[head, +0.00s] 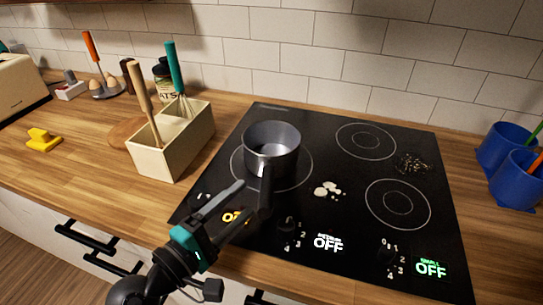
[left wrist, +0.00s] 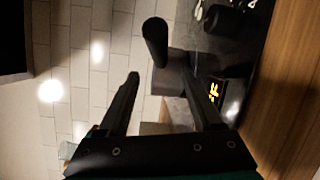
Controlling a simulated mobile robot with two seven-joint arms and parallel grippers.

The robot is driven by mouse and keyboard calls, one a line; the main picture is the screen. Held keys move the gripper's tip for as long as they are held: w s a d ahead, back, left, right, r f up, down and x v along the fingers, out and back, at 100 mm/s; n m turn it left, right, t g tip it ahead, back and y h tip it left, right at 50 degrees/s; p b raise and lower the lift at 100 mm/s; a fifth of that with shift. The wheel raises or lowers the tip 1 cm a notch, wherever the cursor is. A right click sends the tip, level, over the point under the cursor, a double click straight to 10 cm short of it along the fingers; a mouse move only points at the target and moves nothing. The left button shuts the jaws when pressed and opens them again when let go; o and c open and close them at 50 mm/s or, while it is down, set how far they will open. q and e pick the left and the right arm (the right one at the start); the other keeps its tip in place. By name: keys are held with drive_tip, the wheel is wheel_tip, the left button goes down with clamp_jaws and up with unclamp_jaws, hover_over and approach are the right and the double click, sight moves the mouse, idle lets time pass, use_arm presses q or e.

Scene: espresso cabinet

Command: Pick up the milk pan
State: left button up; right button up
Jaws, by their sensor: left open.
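My right gripper is not in view.
The cooktop (head: 340,205) has white bits (head: 328,189) and dark crumbs (head: 414,165) on it, with knobs in front. A cream utensil box (head: 172,146) stands left of the pan. Blue cups (head: 515,178) stand at the right. A yellow object (head: 43,140) lies on the left counter.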

sight(268, 170)
use_arm(q)
drive_tip(key=x, duration=1)
drive_tip(key=shift+a, duration=0.2)
drive_tip(key=shift+c, duration=0.3)
clamp_jaws()
drive_tip(key=shift+f, duration=0.1)
idle(0.7)
drive_tip(key=shift+w+r, duration=0.1)
drive_tip(key=shift+r, duration=0.15)
